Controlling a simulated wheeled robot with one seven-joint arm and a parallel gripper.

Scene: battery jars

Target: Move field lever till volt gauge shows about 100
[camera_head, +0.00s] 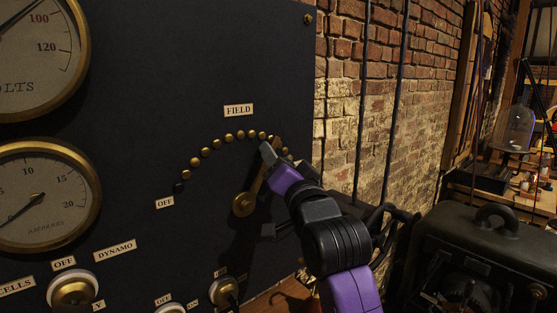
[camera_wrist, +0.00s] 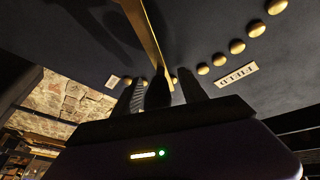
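The brass field lever (camera_head: 255,183) pivots on the dark panel and points up and right, toward the right part of the arc of brass studs (camera_head: 229,135). My gripper (camera_head: 270,151) is at the lever's upper end. In the wrist view the lever (camera_wrist: 144,32) runs down to a dark handle (camera_wrist: 157,92) between my two fingers (camera_wrist: 160,82). The fingers stand apart, with slight gaps beside the handle. In the head view they partly hide the lever's end. The volt gauge (camera_head: 42,88) is cut off at upper left; its needle points close to 100, apparently slightly below.
An ampere gauge (camera_head: 45,195) sits below the volt gauge. Brass switches (camera_head: 73,290) line the panel's bottom. A brick wall (camera_head: 350,110) with vertical rods lies right of the panel, and a dark machine (camera_head: 490,260) stands at lower right.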

